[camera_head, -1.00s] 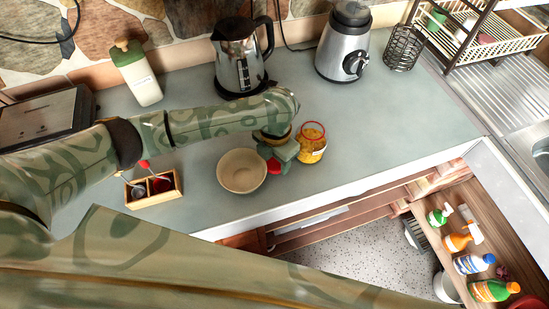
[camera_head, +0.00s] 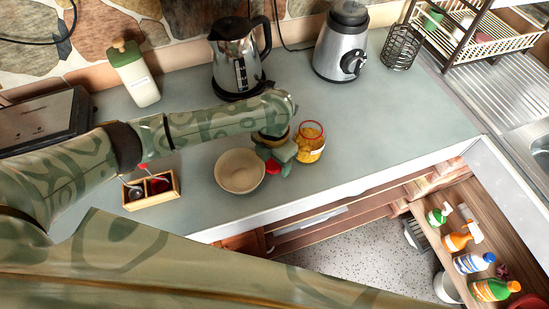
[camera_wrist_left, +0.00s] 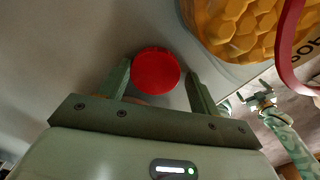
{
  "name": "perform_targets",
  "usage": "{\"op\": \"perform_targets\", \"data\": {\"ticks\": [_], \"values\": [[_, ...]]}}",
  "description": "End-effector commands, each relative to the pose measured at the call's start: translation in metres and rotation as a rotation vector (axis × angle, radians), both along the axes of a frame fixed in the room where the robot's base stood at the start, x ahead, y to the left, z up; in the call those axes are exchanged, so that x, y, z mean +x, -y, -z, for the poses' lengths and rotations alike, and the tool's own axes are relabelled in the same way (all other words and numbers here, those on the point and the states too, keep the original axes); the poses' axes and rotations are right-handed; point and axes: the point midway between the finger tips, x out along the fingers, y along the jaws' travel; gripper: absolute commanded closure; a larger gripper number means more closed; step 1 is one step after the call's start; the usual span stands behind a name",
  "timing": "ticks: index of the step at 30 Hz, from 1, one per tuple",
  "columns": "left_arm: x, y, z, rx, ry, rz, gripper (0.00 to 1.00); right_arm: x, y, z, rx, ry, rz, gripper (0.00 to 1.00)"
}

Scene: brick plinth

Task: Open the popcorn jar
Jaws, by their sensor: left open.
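The popcorn jar (camera_head: 310,140), clear with yellow popcorn and a red ring at its top, stands upright on the counter. It also fills the upper right of the left wrist view (camera_wrist_left: 236,28). I cannot tell whether a clear lid covers its top. My left gripper (camera_head: 276,166) is beside the jar, on its left, with its fingers apart. A round red piece (camera_wrist_left: 156,71) shows between the fingers in the left wrist view; I cannot tell whether they touch it. My right gripper (camera_wrist_left: 258,98) shows small in the left wrist view, away from the jar, its jaws unclear.
A beige bowl (camera_head: 240,171) sits close left of my left gripper. A wooden box (camera_head: 151,190) stands farther left. A kettle (camera_head: 238,60) and a blender (camera_head: 342,45) stand behind. The counter right of the jar is clear. An open drawer (camera_head: 445,238) holds several bottles.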

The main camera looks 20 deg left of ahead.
Motion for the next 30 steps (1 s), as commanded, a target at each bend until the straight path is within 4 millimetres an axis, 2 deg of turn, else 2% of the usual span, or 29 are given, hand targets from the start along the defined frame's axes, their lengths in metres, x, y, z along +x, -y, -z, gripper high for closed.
{"op": "perform_targets", "data": {"ticks": [1,8,11,18,21,25,30], "values": [[0.001,-0.007,0.004,0.018,0.000,-0.006,0.27,0.000,0.000,0.001,0.000,0.000,0.000,0.01],[0.001,-0.008,-0.001,0.020,0.001,-0.006,0.27,0.000,0.001,-0.002,-0.001,0.000,0.000,0.01],[0.002,-0.007,-0.019,0.017,0.004,-0.005,0.27,0.001,0.001,-0.009,-0.002,0.002,-0.001,0.01],[0.002,-0.005,-0.080,0.012,0.006,-0.002,0.27,0.005,0.001,-0.031,-0.002,0.010,-0.001,0.01],[0.001,-0.004,-0.100,0.010,0.003,-0.002,0.27,0.005,0.001,-0.037,-0.001,0.012,-0.001,0.01],[0.000,-0.004,-0.117,0.009,0.002,-0.002,0.27,0.005,0.001,-0.041,-0.002,0.012,-0.001,0.01],[0.000,-0.003,-0.125,0.008,0.000,-0.002,0.27,0.005,0.001,-0.043,-0.002,0.013,-0.001,0.01]]}}
